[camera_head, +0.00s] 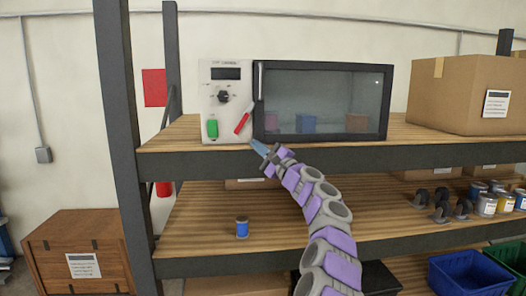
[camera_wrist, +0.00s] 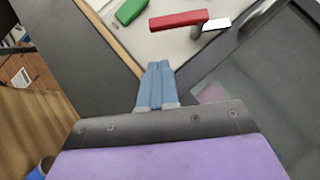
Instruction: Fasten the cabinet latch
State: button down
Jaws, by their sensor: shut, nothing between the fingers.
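The cabinet (camera_head: 226,75) stands on the upper shelf, with a pale control panel on its left and a dark glass door (camera_head: 320,95) on its right. The door looks shut or nearly so; I cannot tell if it is flush. The red latch (camera_head: 243,122) sits tilted at the panel's lower right, its upper end towards the door edge. In the wrist view the red latch (camera_wrist: 178,20) lies beyond my fingertips, with a bright metal piece at its right end. My gripper (camera_head: 258,147) is shut and empty, below the latch at the shelf's front edge, apart from it.
A green switch (camera_head: 212,128) and a black knob (camera_head: 223,96) are on the panel left of the latch. The shelf's dark front beam (camera_head: 330,158) runs close by my gripper. A cardboard box (camera_head: 465,95) stands right of the cabinet. A blue can (camera_head: 242,228) stands on the lower shelf.

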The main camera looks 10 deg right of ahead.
aim_at(244, 117)
jog(key=a+r, duration=0.1)
jog(key=a, duration=0.1)
jog(key=w+a+r, duration=0.1)
jog(key=shift+a+r, duration=0.2)
jog(key=shift+a, duration=0.15)
jog(key=shift+d, duration=0.2)
jog(key=shift+f, duration=0.1)
